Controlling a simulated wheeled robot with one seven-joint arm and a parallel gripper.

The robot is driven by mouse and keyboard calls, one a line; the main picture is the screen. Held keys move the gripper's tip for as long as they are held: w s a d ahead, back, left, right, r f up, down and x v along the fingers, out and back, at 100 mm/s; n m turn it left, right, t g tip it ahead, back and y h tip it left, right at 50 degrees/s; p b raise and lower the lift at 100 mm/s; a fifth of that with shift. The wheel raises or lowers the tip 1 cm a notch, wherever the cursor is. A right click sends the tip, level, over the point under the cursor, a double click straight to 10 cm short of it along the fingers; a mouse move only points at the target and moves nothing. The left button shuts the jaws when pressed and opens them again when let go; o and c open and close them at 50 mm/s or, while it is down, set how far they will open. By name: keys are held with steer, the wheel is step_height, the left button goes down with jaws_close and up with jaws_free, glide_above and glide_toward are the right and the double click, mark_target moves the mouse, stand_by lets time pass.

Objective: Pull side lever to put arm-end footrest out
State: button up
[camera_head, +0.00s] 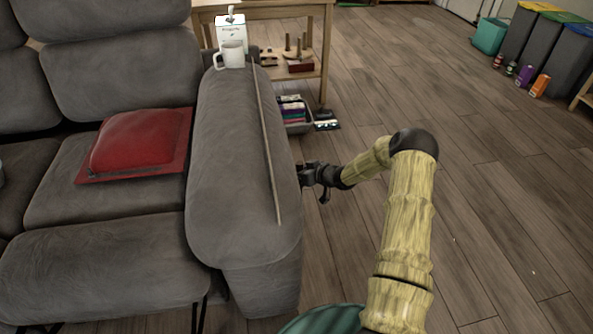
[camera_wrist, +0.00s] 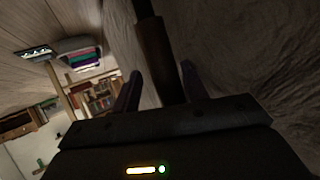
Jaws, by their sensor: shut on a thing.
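The grey sofa's padded arm (camera_head: 235,165) stands left of my gripper (camera_head: 306,174), which is at the arm's outer side. In the wrist view, the dark brown side lever (camera_wrist: 155,55) runs between the two fingers of my gripper (camera_wrist: 158,88), and they are shut on it. In the head view the lever is hidden by my gripper and the sofa arm. The arm-end footrest (camera_head: 105,275) is a grey pad in front of the end seat (camera_head: 70,205), standing out from it, with dark metal struts (camera_head: 203,312) showing below.
A red cushion (camera_head: 138,142) lies on the end seat. A white mug (camera_head: 230,56) and a thin stick (camera_head: 264,140) rest on the sofa arm. A wooden side table (camera_head: 327,50) and a grey bin (camera_head: 297,125) stand behind.

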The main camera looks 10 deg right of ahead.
steer(key=p+v, duration=0.5)
steer(key=v, duration=1.1)
steer(key=shift+d+p, duration=0.2)
steer(key=shift+p, duration=0.1)
steer(key=shift+r, duration=0.1)
